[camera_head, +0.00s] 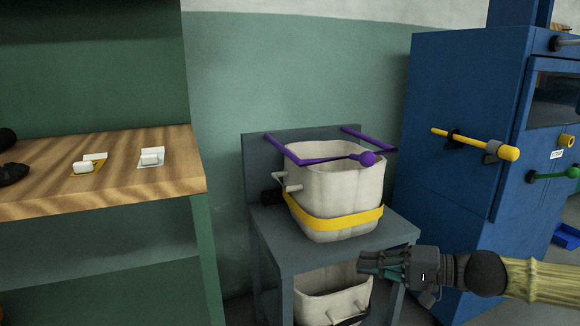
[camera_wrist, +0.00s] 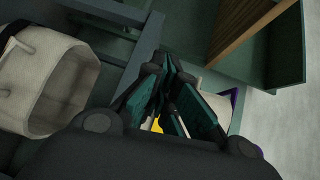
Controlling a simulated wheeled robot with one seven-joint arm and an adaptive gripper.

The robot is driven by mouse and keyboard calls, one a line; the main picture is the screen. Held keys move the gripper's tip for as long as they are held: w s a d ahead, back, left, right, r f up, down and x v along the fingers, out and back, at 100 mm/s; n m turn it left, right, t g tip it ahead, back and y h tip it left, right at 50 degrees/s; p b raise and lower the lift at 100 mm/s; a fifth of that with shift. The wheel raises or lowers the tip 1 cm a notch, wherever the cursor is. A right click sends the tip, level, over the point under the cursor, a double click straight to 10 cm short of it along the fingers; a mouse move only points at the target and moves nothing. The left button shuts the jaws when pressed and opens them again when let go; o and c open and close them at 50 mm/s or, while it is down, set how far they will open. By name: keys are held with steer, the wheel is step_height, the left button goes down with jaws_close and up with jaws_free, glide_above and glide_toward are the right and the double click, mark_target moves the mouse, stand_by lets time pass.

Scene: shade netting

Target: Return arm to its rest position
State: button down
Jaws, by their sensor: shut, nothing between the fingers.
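My gripper (camera_head: 366,262) is at the lower right of the head view, in front of the grey stand (camera_head: 275,251). Its fingers point left and are shut with nothing between them. My forearm reaches in from the right edge. In the wrist view the dark teal fingers (camera_wrist: 166,72) come together at the middle. A cream bin (camera_head: 340,185) with a yellow strap and a purple ball-ended bar (camera_head: 335,158) across its top sits on the stand, up and left of my gripper. My gripper looks apart from both.
A lower cream bin (camera_head: 332,302) is partly hidden behind my gripper. A wooden-topped shelf (camera_head: 120,195) with small white items stands at left. A blue cabinet (camera_head: 450,130) with a yellow handle (camera_head: 475,144) and a green handle (camera_head: 555,174) stands at right.

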steer(key=s+a+f+g+h+p, duration=0.15)
steer(key=s+f, duration=0.25)
steer(key=f, duration=0.5)
steer(key=s+a+f+g+h+p, duration=0.1)
steer(key=s+a+f+g+h, duration=0.3)
steer(key=f, duration=0.6)
steer(key=s+a+f+t+h+p, duration=0.1)
steer(key=s+a+f+h, duration=0.1)
steer(key=s+f, duration=0.5)
steer(key=s+d+f+n+g+h+p, duration=0.1)
steer(key=s+d+f+n+h+p, duration=0.2)
steer(key=s+d+f, duration=0.5)
steer(key=s+d+f+n+g+h+p, duration=0.1)
steer(key=s+d+f+h+p, duration=0.1)
steer(key=s+d+f+h, duration=0.6)
steer(key=s+a+r+y+p, duration=0.1)
steer(key=r+p, duration=1.8)
steer(key=r, duration=0.1)
steer(key=s+a+r+y+p, duration=0.1)
steer(key=a+r+y+p, duration=0.1)
steer(key=r+p, duration=1.7)
steer(key=shift+r, duration=0.5)
